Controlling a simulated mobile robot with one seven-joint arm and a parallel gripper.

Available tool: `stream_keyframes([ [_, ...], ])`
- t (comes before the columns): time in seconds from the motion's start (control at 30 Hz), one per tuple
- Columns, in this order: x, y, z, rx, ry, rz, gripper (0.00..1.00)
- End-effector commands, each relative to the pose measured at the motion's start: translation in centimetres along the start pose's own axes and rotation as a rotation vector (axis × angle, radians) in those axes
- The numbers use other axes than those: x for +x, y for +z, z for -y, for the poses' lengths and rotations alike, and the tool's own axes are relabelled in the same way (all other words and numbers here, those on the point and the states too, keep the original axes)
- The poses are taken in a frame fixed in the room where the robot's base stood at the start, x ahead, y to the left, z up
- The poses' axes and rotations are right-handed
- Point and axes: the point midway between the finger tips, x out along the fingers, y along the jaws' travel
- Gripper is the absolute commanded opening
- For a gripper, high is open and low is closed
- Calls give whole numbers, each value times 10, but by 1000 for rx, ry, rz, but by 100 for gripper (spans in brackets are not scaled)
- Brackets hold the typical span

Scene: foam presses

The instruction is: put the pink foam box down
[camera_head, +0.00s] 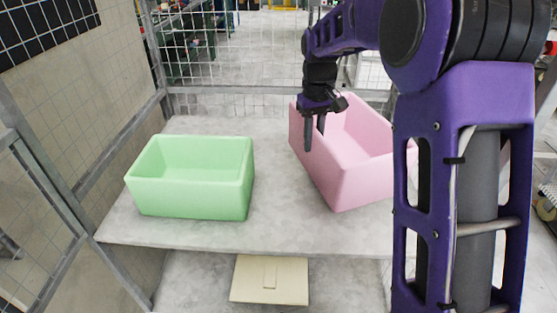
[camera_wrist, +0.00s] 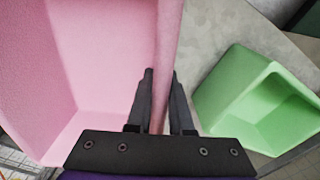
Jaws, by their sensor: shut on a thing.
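The pink foam box (camera_head: 346,178) is an open, rectangular tub at the right of the grey table in the head view, set at an angle. My gripper (camera_head: 315,136) points down over its left wall. One finger is outside the wall and the other inside. In the wrist view the pink box (camera_wrist: 100,60) fills the left side, and my gripper (camera_wrist: 160,78) is shut on its wall, which runs between the two fingers. The box looks at or close to the table surface; I cannot tell whether it touches. Part of its right side is hidden behind my arm.
A green foam box (camera_head: 190,200) stands on the left of the grey table (camera_head: 270,225); it also shows in the wrist view (camera_wrist: 245,110). Bare table lies between the boxes. Wire mesh fencing (camera_head: 235,60) bounds the back and left. A beige panel (camera_head: 270,280) is below the front edge.

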Motion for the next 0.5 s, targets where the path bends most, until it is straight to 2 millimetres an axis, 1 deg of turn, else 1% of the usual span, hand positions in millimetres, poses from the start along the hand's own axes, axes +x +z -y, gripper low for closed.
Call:
stream_keyframes([
  [0.03, 10, 1, 0, 0, -1, 4, 0],
  [0.1, 23, 1, 0, 0, -1, 5, 0],
  [0.2, 38, 1, 0, 0, -1, 5, 0],
  [0.37, 50, 0, 0, 0, 0, 2, 0],
  [0.47, 61, 1, 0, 0, 0, 3, 0],
  [0.5, 68, 1, 0, 0, -1, 5, 0],
])
